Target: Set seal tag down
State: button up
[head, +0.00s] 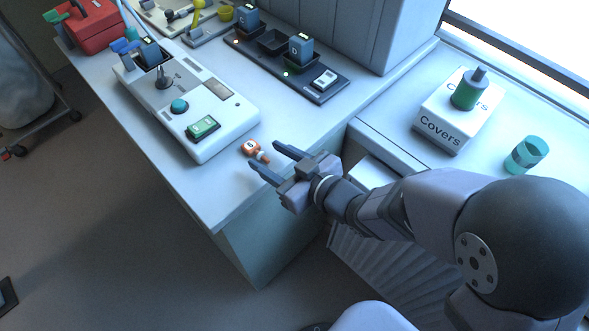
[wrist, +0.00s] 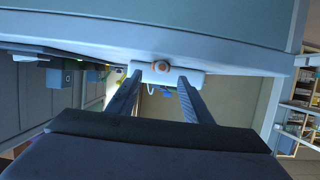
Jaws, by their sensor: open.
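The seal tag (head: 252,148) is small and orange-red with a pale round mark. It appears to lie on the white counter, near its right front edge, to the right of the white control console (head: 190,105). My gripper (head: 264,154) is open, with its two dark fingers pointing at the tag. The tag is at or just beyond the fingertips, and no finger is seen closed on it. In the wrist view the tag (wrist: 161,66) shows as a small orange round shape between the spread fingertips (wrist: 158,75). Whether either finger touches it cannot be told.
The console carries a joystick, a teal button and a green switch. Behind it a dark charging rack (head: 330,95) holds blue-grey units. A Covers box (head: 440,130) with a green bottle and a teal cup (head: 526,155) stand right. The counter's front corner (head: 210,200) is clear.

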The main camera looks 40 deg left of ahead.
jog(key=b+v, duration=0.6)
jog(key=v, duration=0.2)
jog(key=shift+o, duration=0.6)
jog(key=shift+o, duration=0.7)
